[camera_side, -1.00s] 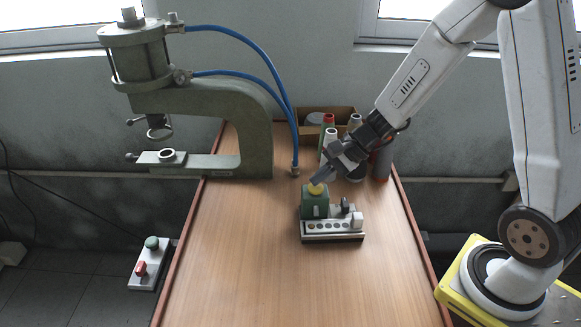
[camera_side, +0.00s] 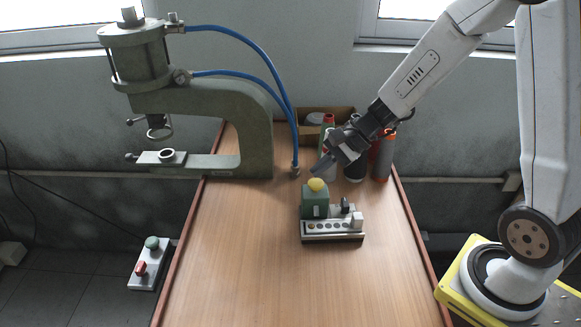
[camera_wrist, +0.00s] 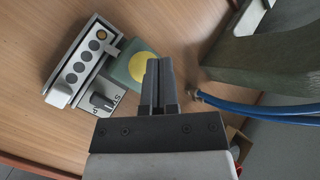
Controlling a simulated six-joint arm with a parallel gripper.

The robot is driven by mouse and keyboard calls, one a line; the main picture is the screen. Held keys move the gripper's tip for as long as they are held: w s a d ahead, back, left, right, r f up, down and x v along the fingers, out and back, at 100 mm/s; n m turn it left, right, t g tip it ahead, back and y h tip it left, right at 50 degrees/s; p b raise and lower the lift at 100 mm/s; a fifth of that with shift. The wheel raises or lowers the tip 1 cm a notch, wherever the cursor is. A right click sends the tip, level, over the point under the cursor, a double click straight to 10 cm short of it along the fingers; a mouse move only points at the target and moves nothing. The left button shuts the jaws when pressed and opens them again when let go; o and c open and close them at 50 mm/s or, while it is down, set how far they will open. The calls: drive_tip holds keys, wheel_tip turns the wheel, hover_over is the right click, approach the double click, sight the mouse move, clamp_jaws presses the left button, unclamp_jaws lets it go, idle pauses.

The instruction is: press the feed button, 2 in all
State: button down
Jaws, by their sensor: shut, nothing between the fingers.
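The feed button (camera_side: 317,185) is a yellow dome on top of a green box (camera_side: 314,205) on the table. In the wrist view the button (camera_wrist: 144,67) is a yellow disc just left of my fingertips. My gripper (camera_side: 316,172) is shut and empty, tilted down from the right, its tips just above the button with a small gap. The gripper fingers (camera_wrist: 159,64) also show shut in the wrist view. A row of round lamps (camera_wrist: 82,57) is on the attached panel; the end one looks orange, the others dark.
A green press (camera_side: 255,125) with blue hoses stands at the back left. Several bottles (camera_side: 382,158) and a cardboard box (camera_side: 343,114) stand behind my gripper. A red and green button box (camera_side: 148,262) sits beyond the left table edge. The front table is clear.

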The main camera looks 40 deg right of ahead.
sight(320, 180)
idle(0.3)
drive_tip(key=shift+r, duration=2.5)
drive_tip(key=shift+r, duration=0.1)
idle(0.9)
wheel_tip(320, 180, up, 4)
drive_tip(key=shift+f, duration=0.2)
drive_tip(key=shift+f, duration=0.1)
idle(0.5)
drive_tip(key=shift+f, duration=4.3)
drive_tip(key=shift+f, duration=0.2)
